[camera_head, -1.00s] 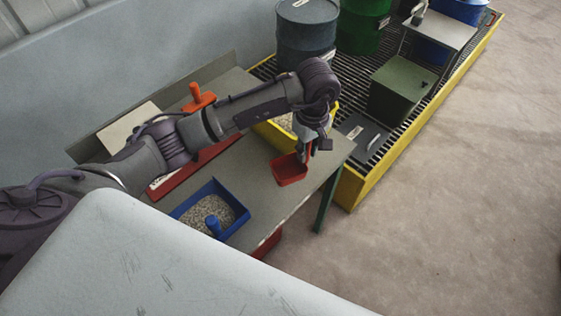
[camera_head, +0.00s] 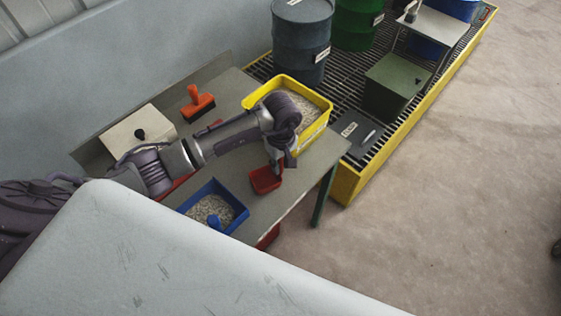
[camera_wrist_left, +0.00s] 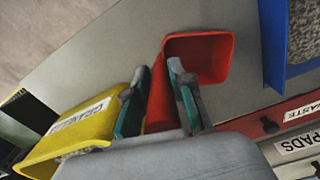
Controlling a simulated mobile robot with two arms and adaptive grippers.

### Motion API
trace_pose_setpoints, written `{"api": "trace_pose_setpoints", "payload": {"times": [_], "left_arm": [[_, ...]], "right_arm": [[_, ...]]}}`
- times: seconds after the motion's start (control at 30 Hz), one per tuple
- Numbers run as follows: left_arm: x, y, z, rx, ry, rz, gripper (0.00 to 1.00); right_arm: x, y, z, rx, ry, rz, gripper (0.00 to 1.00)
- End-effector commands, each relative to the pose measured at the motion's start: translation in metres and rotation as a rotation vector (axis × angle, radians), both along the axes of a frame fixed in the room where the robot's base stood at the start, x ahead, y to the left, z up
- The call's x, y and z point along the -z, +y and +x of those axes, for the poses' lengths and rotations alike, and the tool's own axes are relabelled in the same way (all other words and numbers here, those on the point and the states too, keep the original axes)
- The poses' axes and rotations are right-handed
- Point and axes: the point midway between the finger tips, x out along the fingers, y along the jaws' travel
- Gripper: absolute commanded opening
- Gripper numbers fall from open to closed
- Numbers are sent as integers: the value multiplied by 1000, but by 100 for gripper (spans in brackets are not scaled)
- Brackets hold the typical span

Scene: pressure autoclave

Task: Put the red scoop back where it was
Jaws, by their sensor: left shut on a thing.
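The red scoop (camera_head: 265,180) hangs from my left gripper (camera_head: 279,161) above the grey table, between the yellow bin and the blue bin. In the left wrist view the scoop (camera_wrist_left: 212,55) shows its open bowl, and its red handle runs between the two fingers of my left gripper (camera_wrist_left: 157,100). The fingers are shut on the handle. I cannot tell how high the scoop is above the table top. My right gripper is in no view.
The yellow bin (camera_head: 322,110) with granules stands at the table's far end. The blue bin (camera_head: 238,219) with granules and a blue scoop is nearer. Drums stand on a yellow-edged grating beyond.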

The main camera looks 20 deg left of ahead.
Motion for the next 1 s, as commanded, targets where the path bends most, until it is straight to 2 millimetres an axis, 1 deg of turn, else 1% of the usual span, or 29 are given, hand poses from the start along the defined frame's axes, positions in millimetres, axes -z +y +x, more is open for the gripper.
{"api": "trace_pose_setpoints", "payload": {"times": [0.07,0.1,0.23,0.27,0.5,0.6,0.67,0.77,1.0], "left_arm": [[3,0,0,0,-1,1,0],[3,0,0,0,-1,1,24],[2,0,0,0,0,0,45],[2,0,0,0,-1,1,47],[2,0,0,0,0,0,47],[-2,0,0,0,1,-1,47],[-5,0,1,0,-3,-1,47],[-20,0,2,2,-6,1,47],[-72,0,2,2,-8,1,47]], "right_arm": [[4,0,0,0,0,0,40],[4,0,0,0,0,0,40],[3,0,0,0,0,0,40],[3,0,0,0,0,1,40],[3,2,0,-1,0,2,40],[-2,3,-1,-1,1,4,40],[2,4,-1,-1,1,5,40],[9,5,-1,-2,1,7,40],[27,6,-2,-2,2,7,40]]}}
